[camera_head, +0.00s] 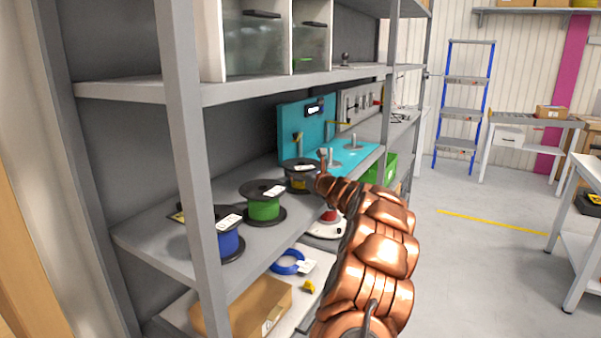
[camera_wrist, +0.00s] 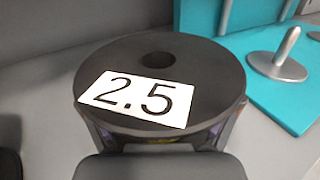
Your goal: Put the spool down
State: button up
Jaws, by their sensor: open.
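The spool with a black flange and a white "2.5" label (camera_wrist: 205,75) stands upright on the grey shelf, filling the middle of the wrist view. In the head view, this spool (camera_head: 290,172) is the farthest of three in a row and shows some yellow winding. My gripper (camera_wrist: 160,145) is open and close against the spool's near side, with dark finger parts at both sides below the top flange. The flange hides most of the fingers, so I cannot tell whether they touch the spool. My copper arm reaches in from the lower right of the head view.
A green spool (camera_head: 264,208) and a blue spool (camera_head: 228,243) stand nearer on the shelf (camera_head: 160,240). A turquoise stand (camera_head: 362,157) with upright metal pegs is just beyond the spool. A grey shelf post (camera_head: 183,130) rises in front. Open floor lies to the right.

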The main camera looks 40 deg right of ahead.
jog(key=s, duration=0.3)
jog(key=s+a, duration=0.1)
jog(key=s, duration=0.3)
jog(key=s+b, duration=0.1)
jog(key=s, duration=0.3)
jog(key=shift+a+r, duration=0.1)
jog(key=shift+a, duration=0.3)
jog(key=shift+s+a, duration=0.2)
jog(key=shift+s, duration=0.25)
